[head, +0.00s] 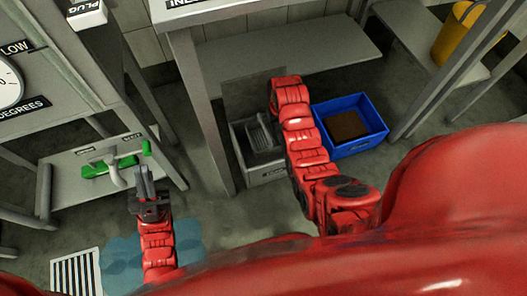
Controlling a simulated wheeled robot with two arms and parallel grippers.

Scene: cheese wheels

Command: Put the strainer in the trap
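A grey open box (266,173) with a label on its front stands on the floor below the middle bench, its dark lid (252,97) raised behind it; it looks like the trap. A ridged grey piece (263,136) shows inside it, and I cannot tell whether this is the strainer. My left gripper (144,178) points up the picture beside a white pipe-like piece on the low left shelf. Its two fingers look slightly apart, with nothing visible between them. My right arm reaches past the box's right side, and its gripper is hidden.
A blue crate (365,145) holding a brown block (346,125) stands right of the box. The left shelf (70,188) carries green parts (108,166) and the white pipe (114,173). A bluish puddle (190,240) and a striped grate (76,273) lie on the floor.

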